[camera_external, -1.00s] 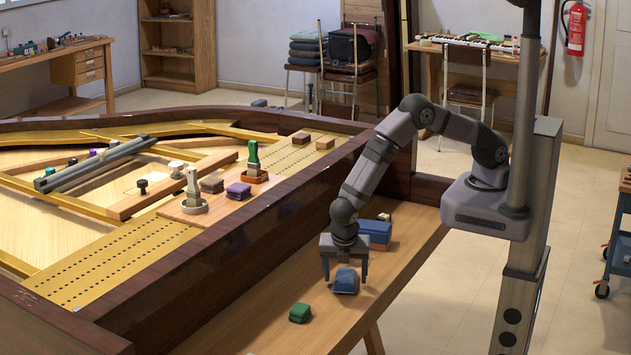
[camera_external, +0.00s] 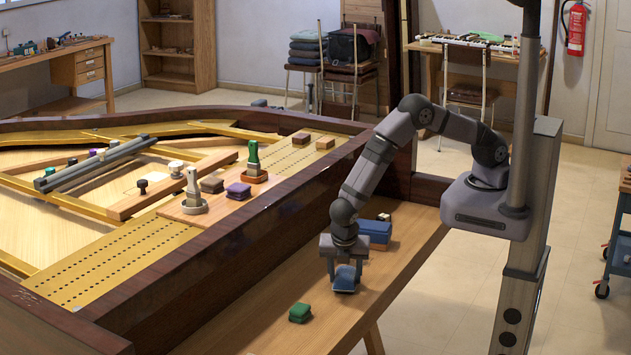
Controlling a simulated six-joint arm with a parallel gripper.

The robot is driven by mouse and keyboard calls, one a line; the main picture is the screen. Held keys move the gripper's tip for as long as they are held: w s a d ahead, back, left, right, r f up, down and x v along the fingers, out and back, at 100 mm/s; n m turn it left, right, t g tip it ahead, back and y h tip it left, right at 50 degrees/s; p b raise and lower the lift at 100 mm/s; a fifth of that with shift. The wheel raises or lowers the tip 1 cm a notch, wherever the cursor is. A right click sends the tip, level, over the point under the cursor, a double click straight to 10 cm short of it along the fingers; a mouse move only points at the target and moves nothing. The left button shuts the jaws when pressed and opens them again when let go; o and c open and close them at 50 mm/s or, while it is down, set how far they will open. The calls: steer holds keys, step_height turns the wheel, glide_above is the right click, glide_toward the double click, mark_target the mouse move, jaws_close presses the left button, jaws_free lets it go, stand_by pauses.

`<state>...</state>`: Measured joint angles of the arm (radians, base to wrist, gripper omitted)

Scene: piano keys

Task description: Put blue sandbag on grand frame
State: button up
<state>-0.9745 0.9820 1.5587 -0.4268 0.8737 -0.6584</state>
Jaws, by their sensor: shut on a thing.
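The blue sandbag (camera_external: 345,280) is at the wooden side bench, in front of the grand piano. My gripper (camera_external: 345,276) points down and is shut on the blue sandbag, with a finger on each side. The bag looks at or just above the bench top; I cannot tell which. The grand frame (camera_external: 140,250) is the gold perforated plate inside the dark wooden case, left of my gripper and beyond the case wall.
A green sandbag (camera_external: 300,312) lies on the bench (camera_external: 255,335) nearby. A blue box (camera_external: 375,231) stands behind my gripper. The dark case rim (camera_external: 230,250) rises between bench and frame. Purple (camera_external: 238,191) and grey-brown (camera_external: 212,185) bags and brushes sit on a board on the frame.

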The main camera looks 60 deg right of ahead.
step_height(320, 180, up, 10)
steer(key=shift+f+b, duration=0.1)
steer(key=shift+b, duration=0.65)
step_height(320, 180, up, 27)
glide_above(345, 272)
steer(key=w+d+n+t+p, duration=0.1)
steer(key=w+d+n+p, duration=0.3)
steer(key=w, duration=0.6)
steer(key=w+d+n+t+p, duration=0.1)
steer(key=w+d+p, duration=0.1)
steer(key=w+d, duration=0.6)
steer(key=w+d+n+y+p, duration=0.2)
steer(key=w+d+n+p, duration=0.2)
steer(key=w+d, duration=1.2)
steer(key=shift+t, duration=0.3)
steer(key=shift+s+a+f+p, duration=0.15)
steer(key=shift+f+p, duration=0.4)
steer(key=shift+f, duration=3.35)
steer(key=shift+s+a+f+p, duration=0.1)
steer(key=shift+f+p, duration=0.45)
steer(key=shift+f, duration=3.3)
steer(key=shift+f, duration=0.2)
steer(key=o, duration=1.4)
steer(key=shift+o, duration=0.2)
